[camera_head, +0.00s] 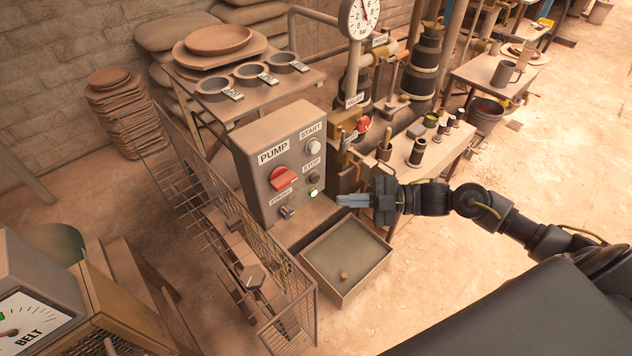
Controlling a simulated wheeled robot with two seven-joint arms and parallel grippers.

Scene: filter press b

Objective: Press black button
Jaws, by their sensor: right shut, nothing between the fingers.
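The pump control box (262,180) is a grey box labelled PUMP, START and STOP. A small dark button (314,179) sits below the STOP label. A white button (313,147) sits below the START label. A small bright lamp (313,194) glows just under the dark button. My right gripper (340,200) is shut and empty. It points left at the box, with its tips appearing a little right of the lamp and slightly lower than the dark button. I cannot tell the exact gap to the panel. My left gripper is not in view.
A red rotary knob (283,178) and a small metal switch (287,212) are on the same panel. An open grey tray (347,287) lies below the gripper. A wire mesh rack (302,310) stands left of it. A red-handled valve (364,124) is behind. Floor at right is clear.

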